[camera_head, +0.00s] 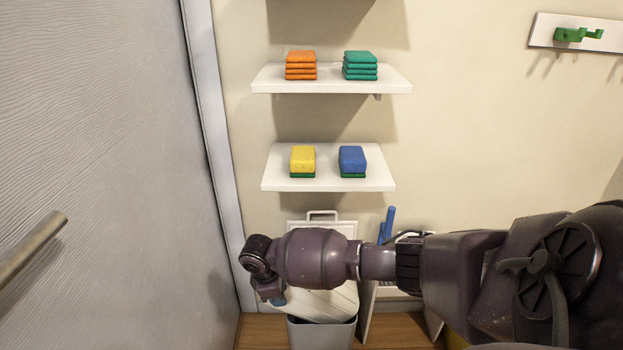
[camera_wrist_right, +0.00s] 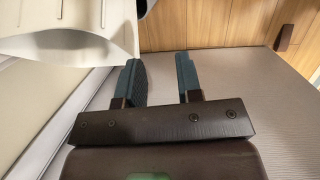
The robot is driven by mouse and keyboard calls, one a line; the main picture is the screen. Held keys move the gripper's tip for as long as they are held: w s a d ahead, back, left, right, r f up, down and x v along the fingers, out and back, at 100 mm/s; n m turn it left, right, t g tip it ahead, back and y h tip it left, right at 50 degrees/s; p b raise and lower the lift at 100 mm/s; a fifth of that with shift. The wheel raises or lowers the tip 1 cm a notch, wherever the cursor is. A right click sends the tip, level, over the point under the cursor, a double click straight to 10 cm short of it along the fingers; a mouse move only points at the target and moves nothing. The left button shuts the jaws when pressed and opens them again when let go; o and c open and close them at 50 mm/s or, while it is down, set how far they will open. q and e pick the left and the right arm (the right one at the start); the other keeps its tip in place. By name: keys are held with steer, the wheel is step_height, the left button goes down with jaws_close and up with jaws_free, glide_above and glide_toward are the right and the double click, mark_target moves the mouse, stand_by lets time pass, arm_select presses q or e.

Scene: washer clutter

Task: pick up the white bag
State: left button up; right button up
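A white, ribbed object (camera_head: 330,303) sits low in the head view, partly hidden behind my right arm, at the top of a grey bin (camera_head: 322,335). In the right wrist view a white, open-ended object (camera_wrist_right: 70,35) hangs at the upper left, beside and apart from my fingers; I cannot tell whether it is a bag or a lid. My right gripper (camera_wrist_right: 160,82) is open, with nothing between its two blue-grey fingers. In the head view its fingertips are mostly hidden below the wrist. My left gripper is out of view.
A grey door (camera_head: 110,150) with a metal handle (camera_head: 30,250) stands close on the left. Two white shelves hold orange (camera_head: 301,66), green (camera_head: 360,66), yellow (camera_head: 303,160) and blue (camera_head: 352,160) cleaning pads. A blue-handled item (camera_head: 388,222) stands behind my right arm.

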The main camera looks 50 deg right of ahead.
steer(key=g+h+b, duration=0.1)
steer(key=g+b, duration=0.1)
glide_toward(292, 288)
steer(key=b+x, duration=0.4)
steer(key=x, duration=0.6)
steer(key=shift+d, duration=0.1)
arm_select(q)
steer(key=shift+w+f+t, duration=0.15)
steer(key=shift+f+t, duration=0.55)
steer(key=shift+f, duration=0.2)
arm_select(e)
jaws_close()
